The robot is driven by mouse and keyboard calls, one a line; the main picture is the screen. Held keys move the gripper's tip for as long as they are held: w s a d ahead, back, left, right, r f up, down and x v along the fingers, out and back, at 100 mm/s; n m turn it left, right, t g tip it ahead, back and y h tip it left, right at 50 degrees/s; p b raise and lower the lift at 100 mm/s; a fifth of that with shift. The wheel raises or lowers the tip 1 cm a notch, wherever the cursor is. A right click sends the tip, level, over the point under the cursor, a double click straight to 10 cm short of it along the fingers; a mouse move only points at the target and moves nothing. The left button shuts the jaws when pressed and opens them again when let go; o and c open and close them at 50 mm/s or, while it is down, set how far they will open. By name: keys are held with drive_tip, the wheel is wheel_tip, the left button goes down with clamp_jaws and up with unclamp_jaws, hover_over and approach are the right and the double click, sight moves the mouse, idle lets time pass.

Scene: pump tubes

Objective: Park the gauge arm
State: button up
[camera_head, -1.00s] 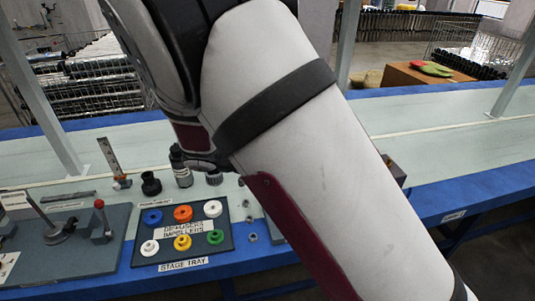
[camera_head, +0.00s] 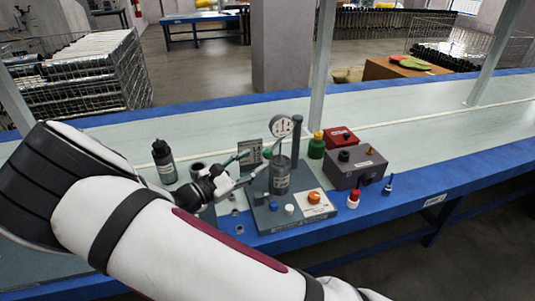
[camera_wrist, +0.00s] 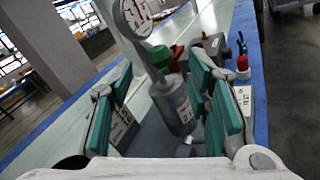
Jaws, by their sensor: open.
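The gauge (camera_head: 281,126) has a round white dial and stands over a grey labelled cylinder (camera_head: 280,178) on a grey base plate (camera_head: 283,222). A dark upright post (camera_head: 296,140) is just right of the dial. My gripper (camera_head: 252,166) is open, left of the cylinder and below the dial. In the wrist view, my gripper's teal pads (camera_wrist: 162,75) are spread, with the cylinder (camera_wrist: 174,103) showing between and beyond them. The dial (camera_wrist: 134,14) is at the top there, with a green cap (camera_wrist: 160,56) below it. I cannot tell whether the pads touch anything.
A dark bottle (camera_head: 164,163) stands to the left. To the right are a green yellow-topped bottle (camera_head: 316,147), a red box (camera_head: 341,138), a grey box (camera_head: 355,168) and a red-topped bottle (camera_head: 353,198). An orange knob (camera_head: 314,197) is on the base plate. The bench behind is clear.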

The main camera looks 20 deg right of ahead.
sight(265, 155)
drive_tip(key=x, duration=0.7)
drive_tip(key=shift+d, duration=0.2)
drive_tip(key=shift+c, duration=0.3)
clamp_jaws()
